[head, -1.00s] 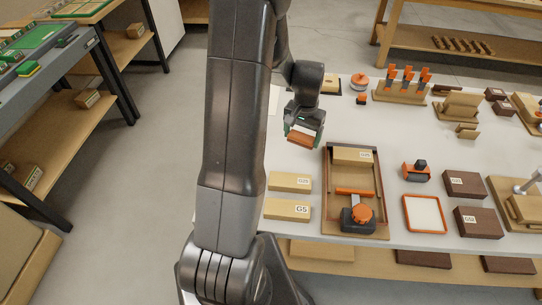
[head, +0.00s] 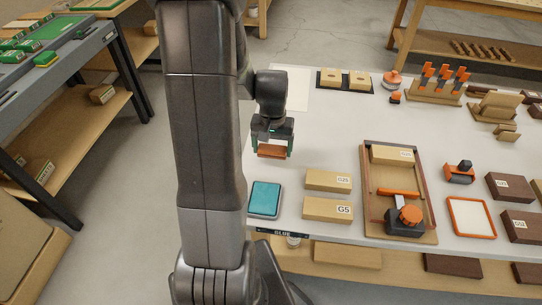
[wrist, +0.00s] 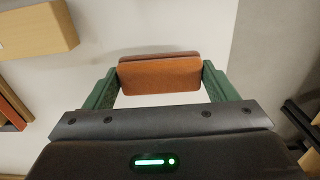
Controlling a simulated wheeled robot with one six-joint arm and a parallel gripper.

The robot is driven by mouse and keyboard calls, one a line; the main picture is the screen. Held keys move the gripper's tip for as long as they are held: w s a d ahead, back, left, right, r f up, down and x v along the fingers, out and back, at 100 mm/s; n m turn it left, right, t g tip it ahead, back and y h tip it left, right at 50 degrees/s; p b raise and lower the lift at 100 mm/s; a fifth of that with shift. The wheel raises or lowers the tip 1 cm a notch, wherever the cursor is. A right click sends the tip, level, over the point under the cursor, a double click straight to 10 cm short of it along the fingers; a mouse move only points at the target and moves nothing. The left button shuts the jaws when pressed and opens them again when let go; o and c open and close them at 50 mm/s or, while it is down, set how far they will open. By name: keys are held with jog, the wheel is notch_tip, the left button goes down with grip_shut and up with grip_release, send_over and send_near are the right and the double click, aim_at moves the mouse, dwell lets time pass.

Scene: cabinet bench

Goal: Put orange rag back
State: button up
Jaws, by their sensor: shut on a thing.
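My gripper (head: 272,150) is shut on the orange rag (head: 271,152), a small folded orange-brown pad. It holds the rag above the white bench top, near the bench's left edge. In the wrist view the rag (wrist: 160,75) sits between the two green fingers, with white surface beyond it. In the head view a teal pad in a dark frame (head: 264,198) lies on the bench in front of the gripper. An orange-framed white tray (head: 472,217) lies farther right.
Wooden blocks (head: 327,209) marked G5 and G25 lie right of the teal pad. A wooden tray (head: 430,233) holds a block and an orange-knobbed tool. A dark holder with two wooden pieces (head: 345,80) and a white sheet (head: 289,92) are behind.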

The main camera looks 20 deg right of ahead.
aim_at(272, 156)
jog(key=shift+f, duration=1.85)
jog(key=shift+f, duration=0.2)
jog(key=o, duration=1)
jog(key=shift+r, duration=0.15)
notch_tip(272, 156, up, 12)
jog(key=shift+r, duration=0.1)
